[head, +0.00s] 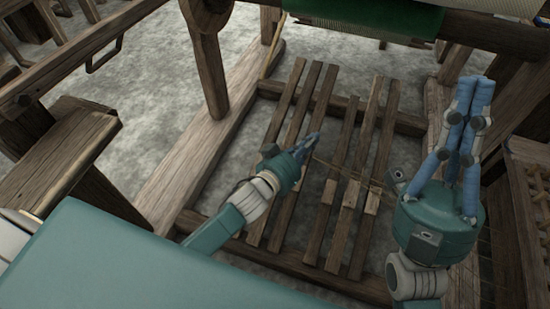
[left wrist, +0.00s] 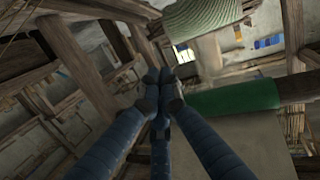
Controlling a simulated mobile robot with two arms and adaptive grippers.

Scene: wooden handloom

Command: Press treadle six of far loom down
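The loom's treadles are several long wooden slats in two groups, in the middle of the head view. The rightmost slat (head: 385,140) is apparently treadle six, but no numbers show. My left gripper (head: 313,139) is over the left group of slats, left of the rightmost slat. Its fingertips meet with nothing between them, as the left wrist view (left wrist: 163,77) also shows. I cannot tell whether it touches a slat. My right gripper (head: 476,80) points up at the right, its fingers together and empty, apart from the treadles.
A thick wooden floor beam (head: 190,165) runs left of the treadles, with an upright post (head: 210,75) beside it. A wooden bench (head: 65,150) stands at the left. Green cloth (head: 375,15) hangs on the loom above. Thin cords cross the slats. Grey floor shows between the slats.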

